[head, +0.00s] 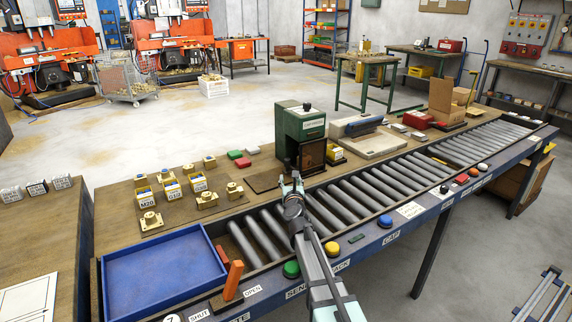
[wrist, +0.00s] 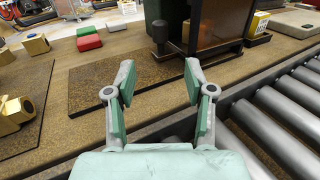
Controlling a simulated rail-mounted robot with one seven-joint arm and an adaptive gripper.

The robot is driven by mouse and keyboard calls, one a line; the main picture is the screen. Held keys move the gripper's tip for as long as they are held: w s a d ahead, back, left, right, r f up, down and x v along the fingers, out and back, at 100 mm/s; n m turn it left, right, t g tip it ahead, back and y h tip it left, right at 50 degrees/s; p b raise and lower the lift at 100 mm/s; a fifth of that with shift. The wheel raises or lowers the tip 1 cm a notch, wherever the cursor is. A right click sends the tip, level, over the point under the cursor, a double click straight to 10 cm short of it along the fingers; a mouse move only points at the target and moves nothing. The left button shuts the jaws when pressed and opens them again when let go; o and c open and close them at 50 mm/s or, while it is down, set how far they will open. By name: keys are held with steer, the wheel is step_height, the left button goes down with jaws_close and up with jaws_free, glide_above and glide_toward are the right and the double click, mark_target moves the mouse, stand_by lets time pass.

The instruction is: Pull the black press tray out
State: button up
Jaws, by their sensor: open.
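The green press (head: 301,126) stands on the bench behind the roller conveyor, with a dark, brown-fronted box at its front (head: 313,154). In the wrist view the box's brown face (wrist: 217,25) shows at the top. A black upright knob (wrist: 158,32) stands just left of the box; I cannot tell whether it is the press tray's handle. The tray itself cannot be made out clearly. My gripper (head: 292,182) is in front of the press, over the bench edge by the rollers. In the wrist view my gripper (wrist: 160,82) is open and empty, its fingers apart and short of the knob.
A dark flat board (wrist: 100,88) lies left of the press. Brass parts (head: 172,190) stand further left on a board. The rollers (head: 360,195) run along the front, with buttons on the blue rail. An orange lever (head: 233,280) stands by the blue tray (head: 160,270).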

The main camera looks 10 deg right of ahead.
mark_target(287, 163)
steer(key=w, duration=0.9)
steer(key=w+d+p, duration=0.1)
steer(key=w, duration=0.4)
steer(key=shift+w, duration=0.1)
jaws_close()
steer(key=shift+a, duration=0.1)
